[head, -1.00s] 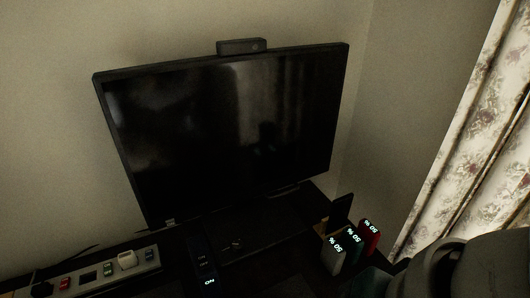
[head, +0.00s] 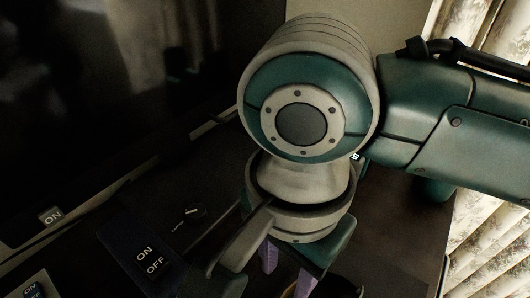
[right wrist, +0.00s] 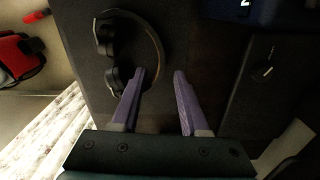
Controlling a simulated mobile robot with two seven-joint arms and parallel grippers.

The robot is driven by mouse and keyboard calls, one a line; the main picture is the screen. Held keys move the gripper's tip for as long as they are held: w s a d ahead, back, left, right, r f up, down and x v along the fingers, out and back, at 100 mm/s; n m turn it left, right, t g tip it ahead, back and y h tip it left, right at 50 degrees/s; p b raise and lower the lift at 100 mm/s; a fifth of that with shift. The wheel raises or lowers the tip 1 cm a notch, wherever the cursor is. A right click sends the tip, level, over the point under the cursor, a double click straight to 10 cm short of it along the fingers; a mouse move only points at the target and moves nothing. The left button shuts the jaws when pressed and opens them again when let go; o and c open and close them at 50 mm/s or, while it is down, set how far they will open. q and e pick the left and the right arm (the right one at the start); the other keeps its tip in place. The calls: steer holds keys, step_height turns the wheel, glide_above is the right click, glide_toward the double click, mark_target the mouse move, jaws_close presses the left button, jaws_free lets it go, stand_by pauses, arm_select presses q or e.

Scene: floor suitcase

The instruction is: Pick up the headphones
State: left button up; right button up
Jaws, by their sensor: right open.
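The headphones (right wrist: 157,43) lie on the dark surface in the right wrist view, with a thin curved headband and two dark ear cups on the left. My right gripper (right wrist: 160,72) is open, its two purple fingers apart with nothing held between them. Its left finger overlaps the lower part of the headband in that view; I cannot tell whether they touch. In the head view my right gripper (head: 287,268) points down near the bottom edge, partly hidden by my wrist. A dark shape with a tan edge beside it there is too cut off to identify. My left gripper is not in view.
A dark ON/OFF switch panel (head: 150,258) lies left of my right gripper. A large screen (head: 90,90) stands behind it. Pale flowered curtains (head: 480,235) hang at the right. A red object (right wrist: 15,60) lies beyond the dark surface's edge in the right wrist view.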

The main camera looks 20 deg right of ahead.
mark_target(281, 295)
arm_select(q)
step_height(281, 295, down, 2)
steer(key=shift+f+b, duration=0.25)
steer(key=shift+b, duration=0.85)
arm_select(e)
step_height(281, 295, down, 6)
steer(key=shift+s+a+r, duration=0.1)
steer(key=shift+a, duration=0.05)
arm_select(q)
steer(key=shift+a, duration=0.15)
arm_select(e)
steer(key=shift+c, duration=1.2)
jaws_close()
